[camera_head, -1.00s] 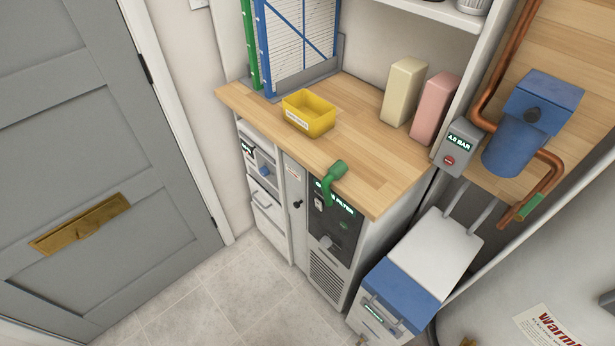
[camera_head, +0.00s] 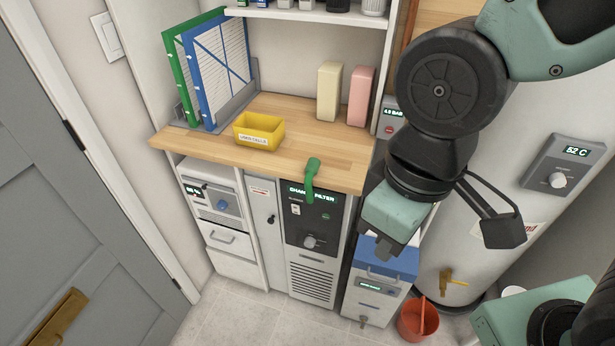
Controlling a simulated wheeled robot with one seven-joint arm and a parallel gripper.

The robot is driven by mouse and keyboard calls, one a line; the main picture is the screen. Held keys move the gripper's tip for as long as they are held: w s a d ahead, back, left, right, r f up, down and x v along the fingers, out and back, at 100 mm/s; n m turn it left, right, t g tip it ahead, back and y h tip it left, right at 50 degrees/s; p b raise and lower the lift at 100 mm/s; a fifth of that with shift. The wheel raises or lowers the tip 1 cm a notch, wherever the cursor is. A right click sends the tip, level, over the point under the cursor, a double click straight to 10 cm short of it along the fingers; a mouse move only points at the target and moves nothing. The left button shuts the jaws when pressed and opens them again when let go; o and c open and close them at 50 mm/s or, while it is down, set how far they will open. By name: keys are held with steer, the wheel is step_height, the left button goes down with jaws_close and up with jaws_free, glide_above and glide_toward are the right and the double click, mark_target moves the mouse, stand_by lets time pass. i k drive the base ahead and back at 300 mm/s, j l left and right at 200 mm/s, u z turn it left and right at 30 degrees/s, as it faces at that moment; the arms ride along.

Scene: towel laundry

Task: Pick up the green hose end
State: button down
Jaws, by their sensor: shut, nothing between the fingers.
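The green hose end (camera_head: 312,180) hangs over the front edge of the wooden counter (camera_head: 300,150). Its thick upper part rests at the edge and its bent lower part hangs in front of the dark panel of the filter unit (camera_head: 318,225). My gripper (camera_head: 393,247) is to the right of the hose end and lower in the picture, clearly apart from it. It points down in front of the blue-topped unit. It is shut and empty, and its fingertips are small and dark in this view.
A yellow bin (camera_head: 259,132) and blue and green binders (camera_head: 213,75) are on the counter's left part. Cream (camera_head: 329,90) and pink (camera_head: 360,97) blocks stand at the back right. A blue-topped unit (camera_head: 375,285) and a red bucket (camera_head: 417,320) stand below my arm.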

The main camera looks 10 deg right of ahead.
mark_target(313, 167)
steer(key=u, duration=0.25)
steer(key=z, duration=1.45)
steer(key=u, duration=1.45)
steer(key=z, duration=0.4)
steer(key=j+z, duration=0.25)
steer(key=z, duration=0.2)
steer(key=j+z, duration=0.2)
steer(key=z, duration=0.25)
steer(key=j+z, duration=0.2)
steer(key=z, duration=0.25)
steer(key=k+j, duration=0.15)
steer(key=j, duration=0.2)
steer(key=k+j, duration=0.15)
steer(key=j, duration=0.15)
steer(key=k+j, duration=0.2)
steer(key=j, duration=0.15)
steer(key=k+j, duration=0.15)
steer(key=j, duration=0.15)
